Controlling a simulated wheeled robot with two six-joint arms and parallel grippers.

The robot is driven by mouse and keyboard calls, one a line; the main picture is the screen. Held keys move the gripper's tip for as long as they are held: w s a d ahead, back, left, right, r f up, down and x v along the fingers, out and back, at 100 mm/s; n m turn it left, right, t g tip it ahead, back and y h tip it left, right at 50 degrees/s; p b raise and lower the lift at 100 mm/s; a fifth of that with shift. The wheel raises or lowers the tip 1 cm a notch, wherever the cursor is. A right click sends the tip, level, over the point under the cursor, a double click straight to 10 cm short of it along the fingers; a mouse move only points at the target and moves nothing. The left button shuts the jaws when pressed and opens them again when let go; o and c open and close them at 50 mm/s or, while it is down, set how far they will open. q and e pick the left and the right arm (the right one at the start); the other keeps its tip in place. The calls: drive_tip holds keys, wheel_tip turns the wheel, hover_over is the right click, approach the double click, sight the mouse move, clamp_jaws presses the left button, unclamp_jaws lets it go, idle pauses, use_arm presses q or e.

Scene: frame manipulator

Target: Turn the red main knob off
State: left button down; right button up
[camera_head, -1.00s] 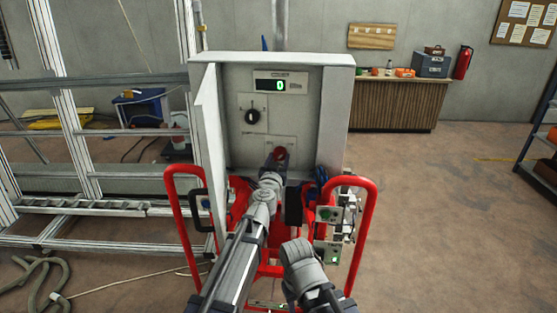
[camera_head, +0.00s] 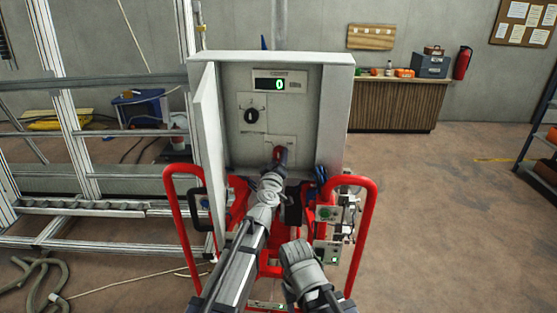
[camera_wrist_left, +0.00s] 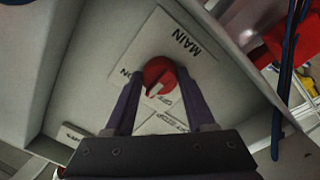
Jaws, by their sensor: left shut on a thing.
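The red main knob (camera_wrist_left: 160,73) sits on a pale plate printed MAIN, ON and OFF in the left wrist view. A pale mark on the knob's lower side lies close to the OFF print. My left gripper (camera_wrist_left: 160,88) has one dark finger on each side of the knob and is shut on it. In the head view my left gripper (camera_head: 279,156) reaches into the lower part of the open control box (camera_head: 233,120) and covers most of the knob. My right arm shows at lower centre, but its gripper cannot be made out.
A black knob (camera_head: 251,116) and a display (camera_head: 280,85) reading 0 are above on the panel. The box's door (camera_head: 207,135) stands open at left. Red frame handles (camera_head: 367,220) flank my arms. Blue cables (camera_head: 321,177) hang at the box's lower right.

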use_arm(q)
drive_tip(key=n, duration=0.4)
drive_tip(key=shift+n, duration=0.4)
drive_tip(key=n, duration=0.4)
drive_tip(key=shift+r+y, duration=0.1)
drive_tip(key=shift+y, duration=0.2)
drive_tip(key=shift+n, duration=0.5)
drive_tip(key=shift+c, duration=1.2)
unclamp_jaws()
drive_tip(key=shift+s, duration=0.1)
drive_tip(key=s, duration=0.7)
drive_tip(key=shift+s+a+f, duration=0.2)
drive_tip(key=shift+s+a, duration=0.1)
drive_tip(key=shift+a, duration=0.1)
